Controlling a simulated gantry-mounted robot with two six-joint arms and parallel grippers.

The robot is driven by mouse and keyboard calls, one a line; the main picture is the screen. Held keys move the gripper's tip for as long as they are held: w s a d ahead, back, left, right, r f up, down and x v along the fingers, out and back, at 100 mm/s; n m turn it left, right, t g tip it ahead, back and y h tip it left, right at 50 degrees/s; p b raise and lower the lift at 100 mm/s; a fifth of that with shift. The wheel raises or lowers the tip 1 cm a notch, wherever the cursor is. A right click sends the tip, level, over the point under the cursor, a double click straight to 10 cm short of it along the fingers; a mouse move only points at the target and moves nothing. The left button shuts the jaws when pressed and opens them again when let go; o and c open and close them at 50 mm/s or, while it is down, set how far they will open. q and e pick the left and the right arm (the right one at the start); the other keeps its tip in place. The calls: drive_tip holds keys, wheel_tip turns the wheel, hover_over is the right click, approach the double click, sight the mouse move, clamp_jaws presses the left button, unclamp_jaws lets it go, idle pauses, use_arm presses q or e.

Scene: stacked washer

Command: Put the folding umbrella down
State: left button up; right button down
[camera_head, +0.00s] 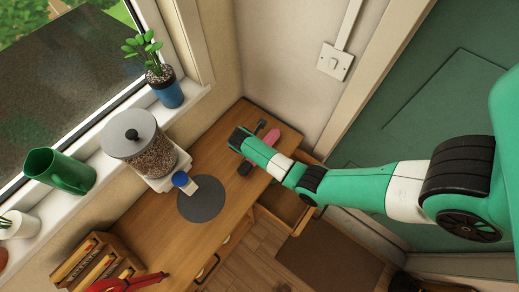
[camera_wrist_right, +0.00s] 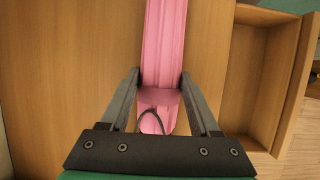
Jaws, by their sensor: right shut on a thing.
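The pink folding umbrella (camera_wrist_right: 162,55) lies between the two fingers of my right gripper (camera_wrist_right: 160,85) in the right wrist view, its strap end towards the gripper's base. The fingers are shut on it. In the head view a small pink part of the umbrella (camera_head: 271,137) shows beside my right gripper (camera_head: 243,150), over the far end of the wooden counter (camera_head: 222,140). I cannot tell whether the umbrella touches the counter top. My left gripper is not in view.
An open drawer (camera_wrist_right: 272,75) juts out right of the counter. A dark round mat (camera_head: 201,205) and a grain dispenser (camera_head: 150,155) stand left of my gripper. A wooden rack (camera_head: 90,265) and red-handled tool (camera_head: 128,284) are at the near end. A wall bounds the far end.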

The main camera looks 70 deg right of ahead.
drive_tip(key=shift+w, duration=0.1)
drive_tip(key=c, duration=0.6)
unclamp_jaws()
drive_tip(key=shift+f, duration=0.15)
drive_tip(key=o, duration=0.5)
drive_tip(key=shift+r, duration=0.3)
drive_tip(key=p+v, duration=0.3)
drive_tip(key=v, duration=0.8)
drive_tip(key=shift+a+r, duration=0.2)
drive_tip(key=shift+r, duration=0.15)
